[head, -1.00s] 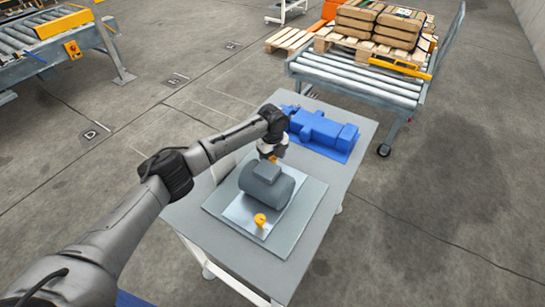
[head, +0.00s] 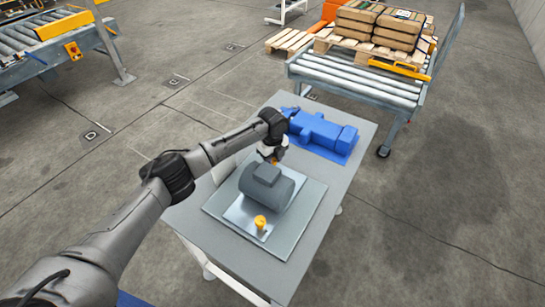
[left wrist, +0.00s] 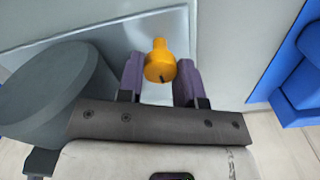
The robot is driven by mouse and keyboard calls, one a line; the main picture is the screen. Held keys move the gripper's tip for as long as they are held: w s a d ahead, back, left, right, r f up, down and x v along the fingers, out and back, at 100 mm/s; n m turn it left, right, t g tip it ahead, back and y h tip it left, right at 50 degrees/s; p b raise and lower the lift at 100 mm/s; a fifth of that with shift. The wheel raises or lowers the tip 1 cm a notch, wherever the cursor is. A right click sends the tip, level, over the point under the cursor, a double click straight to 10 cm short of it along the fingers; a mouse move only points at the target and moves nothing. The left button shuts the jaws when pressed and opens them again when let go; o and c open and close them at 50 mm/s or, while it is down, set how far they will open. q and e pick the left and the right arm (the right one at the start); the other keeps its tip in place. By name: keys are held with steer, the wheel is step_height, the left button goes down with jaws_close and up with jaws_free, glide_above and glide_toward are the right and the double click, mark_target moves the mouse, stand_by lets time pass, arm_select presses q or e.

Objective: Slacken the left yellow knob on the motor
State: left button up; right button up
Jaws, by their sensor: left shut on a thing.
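The grey motor (head: 266,187) sits on a metal plate (head: 242,217) on the table. One yellow knob (head: 260,222) stands upright at its near side, with no gripper by it. My left gripper (head: 274,158) is at the motor's far side, pointing down. In the left wrist view, its two purple fingers (left wrist: 160,80) are on either side of the other yellow knob (left wrist: 160,62), shut on it. The knob's side arm points toward the top of that view. The motor (left wrist: 55,92) is just left of the fingers. My right gripper is not in view.
A blue machine part (head: 318,130) lies on the table (head: 345,170) behind the motor, close to my left wrist. A roller cart (head: 350,80) stands beyond the table. The table's right side is clear.

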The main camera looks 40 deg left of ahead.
arm_select(q)
steer(key=n+p, duration=0.1)
steer(key=p, duration=0.1)
steer(key=n+p, duration=0.4)
steer(key=shift+r+p, duration=0.3)
steer(key=shift+p, duration=0.05)
steer(key=n+p, duration=0.2)
steer(key=n, duration=0.1)
steer(key=shift+f+n+p, duration=0.1)
steer(key=shift+n+p, duration=0.2)
steer(key=shift+p, duration=0.05)
steer(key=n+p, duration=0.2)
steer(key=n, duration=0.1)
steer(key=shift+n, duration=0.3)
steer(key=n+p, duration=0.1)
steer(key=n, duration=0.3)
steer(key=shift+f, duration=0.1)
steer(key=shift+n, duration=0.3)
steer(key=o, duration=0.9)
steer(key=shift+o, duration=0.2)
